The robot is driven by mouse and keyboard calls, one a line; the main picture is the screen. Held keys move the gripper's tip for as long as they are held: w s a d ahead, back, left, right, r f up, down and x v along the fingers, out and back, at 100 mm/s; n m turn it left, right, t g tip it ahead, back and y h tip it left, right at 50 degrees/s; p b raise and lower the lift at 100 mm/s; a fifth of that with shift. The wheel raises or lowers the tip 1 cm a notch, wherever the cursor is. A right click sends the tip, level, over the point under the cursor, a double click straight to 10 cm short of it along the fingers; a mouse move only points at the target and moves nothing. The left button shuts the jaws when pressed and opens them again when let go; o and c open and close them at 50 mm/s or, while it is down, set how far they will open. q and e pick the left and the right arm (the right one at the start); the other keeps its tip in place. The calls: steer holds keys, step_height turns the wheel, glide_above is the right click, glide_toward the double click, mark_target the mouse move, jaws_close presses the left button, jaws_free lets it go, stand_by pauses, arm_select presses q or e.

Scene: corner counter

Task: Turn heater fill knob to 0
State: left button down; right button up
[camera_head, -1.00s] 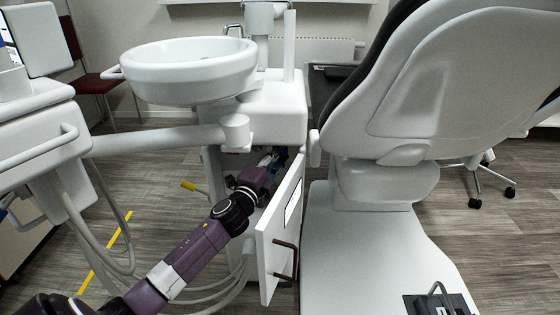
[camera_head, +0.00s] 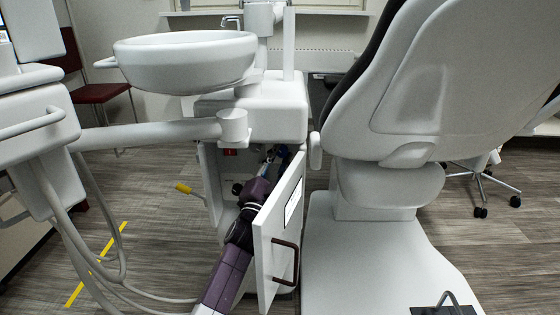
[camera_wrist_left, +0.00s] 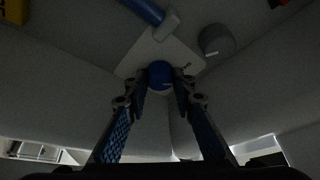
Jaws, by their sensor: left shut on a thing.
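A round blue knob (camera_wrist_left: 160,75) with a small light mark on its face sits on a pale plate inside the open cabinet. I take it as the heater fill knob; its setting is too dark to read. My left gripper (camera_wrist_left: 161,82) has a finger on each side of the knob and is shut on it. In the head view my left gripper (camera_head: 272,158) reaches into the cabinet, partly hidden behind the open door (camera_head: 266,255). My right gripper is in neither view.
The white door with its brown handle (camera_head: 286,262) stands open right of my arm. A yellow-tipped lever (camera_head: 184,188) sticks out left. The basin (camera_head: 185,62) hangs above, and the dental chair (camera_head: 350,260) is close on the right. A grey round part (camera_wrist_left: 216,40) is near the knob.

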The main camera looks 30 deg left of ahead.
arm_select(q)
steer(key=shift+f, duration=0.15)
stand_by(0.3)
steer(key=c, duration=1.9)
jaws_free()
steer(key=v, duration=1.2)
steer(key=shift+d+f, duration=0.1)
